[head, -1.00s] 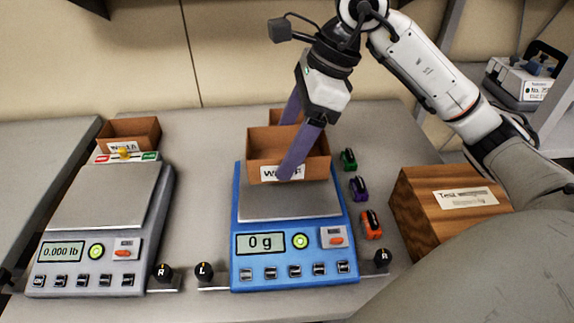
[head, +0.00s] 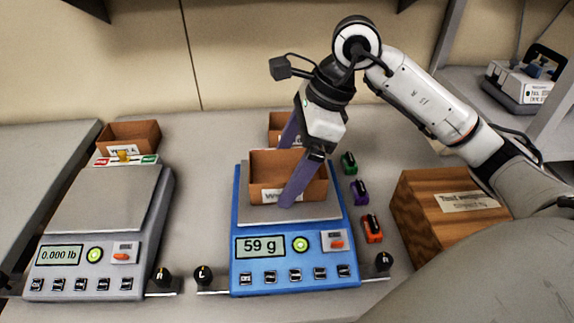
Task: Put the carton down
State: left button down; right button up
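The brown open carton (head: 262,172) with a white label rests on the pan of the blue scale (head: 250,213). The blue scale's display (head: 260,246) reads 59 g. My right gripper (head: 287,172) comes down from above, with one purple finger on the near side of the carton over its label and the other on the far side. The fingers appear shut on the carton's walls. The carton looks upright and empty as far as I can see. My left gripper is not in view.
A grey scale (head: 105,200) reading 0.000 lb stands at left, with another carton (head: 130,136) behind it. A further carton (head: 283,122) is behind the blue scale. Green (head: 349,163), purple (head: 360,191) and orange (head: 372,229) small items and a wooden box (head: 425,215) are at right.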

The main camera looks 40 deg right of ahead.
jog(key=shift+r, duration=0.1)
jog(key=v, duration=1.2)
jog(key=shift+p, duration=0.4)
